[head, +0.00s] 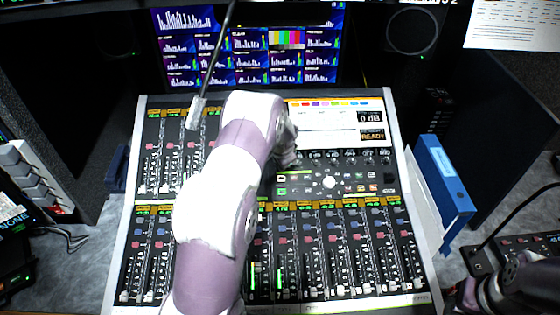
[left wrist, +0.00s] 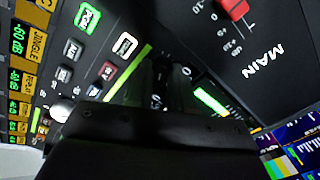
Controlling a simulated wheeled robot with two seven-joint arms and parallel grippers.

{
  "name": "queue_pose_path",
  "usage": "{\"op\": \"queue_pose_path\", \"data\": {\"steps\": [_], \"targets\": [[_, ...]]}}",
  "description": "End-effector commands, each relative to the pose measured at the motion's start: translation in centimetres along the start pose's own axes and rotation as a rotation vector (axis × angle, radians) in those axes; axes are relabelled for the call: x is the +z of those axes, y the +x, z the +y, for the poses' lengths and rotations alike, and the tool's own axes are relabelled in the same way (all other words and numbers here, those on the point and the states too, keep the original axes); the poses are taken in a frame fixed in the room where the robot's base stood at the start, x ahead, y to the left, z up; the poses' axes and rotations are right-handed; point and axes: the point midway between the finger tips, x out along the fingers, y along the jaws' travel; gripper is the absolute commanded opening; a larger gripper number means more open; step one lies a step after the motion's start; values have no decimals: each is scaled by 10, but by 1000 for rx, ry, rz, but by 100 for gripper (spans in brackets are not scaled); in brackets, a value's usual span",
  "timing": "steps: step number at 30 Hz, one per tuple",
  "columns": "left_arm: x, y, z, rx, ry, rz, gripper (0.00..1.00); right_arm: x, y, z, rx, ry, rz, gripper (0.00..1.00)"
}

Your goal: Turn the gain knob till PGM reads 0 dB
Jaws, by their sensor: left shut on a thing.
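The mixing console (head: 142,190) fills the middle of the head view. Its dark readout (head: 370,118) at the upper right shows 0 dB; its small label is too fine to read. My left gripper (head: 287,158) reaches down to the panel left of a row of small knobs. In the left wrist view its dark fingers (left wrist: 168,80) are shut on the gain knob, which they almost fully hide. My right gripper (head: 468,295) is partly in view at the lower right, away from the console, and its jaws cannot be made out.
A second box (head: 372,135) below the readout says READY. Faders (head: 330,270) and lit buttons surround the work area. In the left wrist view a red fader cap (left wrist: 235,10) sits near the MAIN label. A blue binder (head: 445,180) stands right of the console; a thin microphone stalk (head: 214,60) rises behind.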

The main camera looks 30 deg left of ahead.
Motion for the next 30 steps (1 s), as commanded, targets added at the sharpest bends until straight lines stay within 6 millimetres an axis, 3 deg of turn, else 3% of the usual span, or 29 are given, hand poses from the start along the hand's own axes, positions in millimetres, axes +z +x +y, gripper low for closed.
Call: {"op": "queue_pose_path", "data": {"steps": [5, 6, 7, 8, 16, 20, 30], "targets": [[0, 0, -1, -1, -1, 1, 0, 0, 0, 0, 0, 0, 0, 43], [0, 0, -1, -1, -1, 1, 35, 0, 0, 0, 0, 0, 0, 43], [0, 0, -1, -1, -1, 1, 45, 0, 0, 0, 0, 0, 0, 43], [0, 0, 0, -1, -1, 1, 46, 0, 0, 0, 0, 0, 0, 43], [0, -1, 0, 0, -2, 0, 46, 0, 0, 0, 0, 0, 0, 43], [0, -10, 0, -1, -2, 1, 46, 0, 3, 0, 0, 0, 0, 43], [0, -92, 0, -3, -2, 3, 46, 2, 16, 0, 0, 0, 0, 43]]}}
